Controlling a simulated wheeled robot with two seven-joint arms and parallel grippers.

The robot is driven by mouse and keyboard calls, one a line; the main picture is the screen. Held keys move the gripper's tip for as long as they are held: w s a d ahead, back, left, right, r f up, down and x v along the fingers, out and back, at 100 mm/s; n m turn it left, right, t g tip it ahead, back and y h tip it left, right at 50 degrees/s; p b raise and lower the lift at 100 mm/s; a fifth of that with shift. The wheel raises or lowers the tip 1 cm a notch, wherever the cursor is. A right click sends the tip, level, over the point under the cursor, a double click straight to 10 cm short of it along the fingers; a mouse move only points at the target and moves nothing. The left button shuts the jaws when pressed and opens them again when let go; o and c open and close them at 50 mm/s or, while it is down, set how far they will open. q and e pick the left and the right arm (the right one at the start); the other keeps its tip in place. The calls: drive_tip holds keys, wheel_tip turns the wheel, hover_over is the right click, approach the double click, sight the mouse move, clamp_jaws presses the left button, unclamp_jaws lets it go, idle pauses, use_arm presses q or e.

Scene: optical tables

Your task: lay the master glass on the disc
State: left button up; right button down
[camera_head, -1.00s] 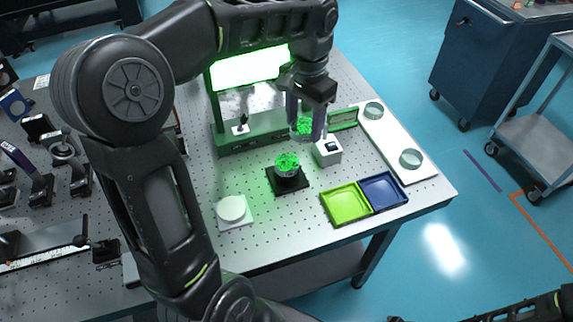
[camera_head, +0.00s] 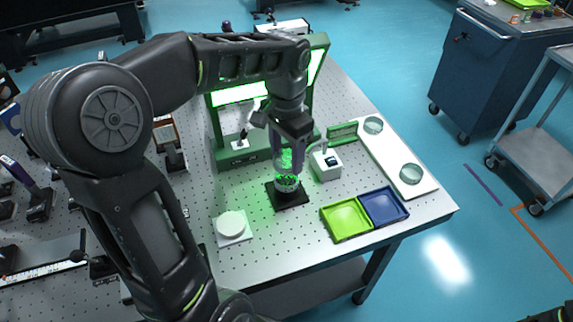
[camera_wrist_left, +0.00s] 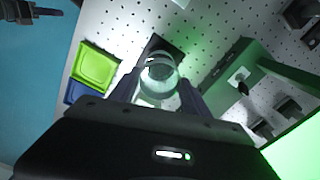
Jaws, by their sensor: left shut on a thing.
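My left gripper (camera_head: 288,164) is shut on the master glass (camera_head: 285,158), a clear round glass tinted by green light. It is directly above a round, green-lit disc (camera_head: 287,184) on a black stand (camera_head: 291,199). The gap between glass and disc looks small; whether they touch I cannot tell. In the left wrist view the two fingers (camera_wrist_left: 158,88) flank the clear glass (camera_wrist_left: 158,92), with another round glass outline overlapping it and the black base (camera_wrist_left: 155,44) beyond. My right gripper is out of view.
A white box with a dark display (camera_head: 327,165) stands close right of the stand. The green lamp frame (camera_head: 238,157) is behind left. Lime (camera_head: 345,219) and blue (camera_head: 384,205) trays lie front right. A white board (camera_head: 390,155) holds two glass discs. A white round pad (camera_head: 231,224) sits front left.

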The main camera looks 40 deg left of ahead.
sight(286, 158)
use_arm(q)
drive_tip(key=shift+f, duration=1.95)
drive_tip(key=shift+f, duration=0.2)
drive_tip(key=o, duration=1.5)
drive_tip(key=shift+o, duration=0.2)
drive_tip(key=shift+r, duration=0.15)
wheel_tip(286, 158, up, 12)
drive_tip(key=shift+r, duration=0.1)
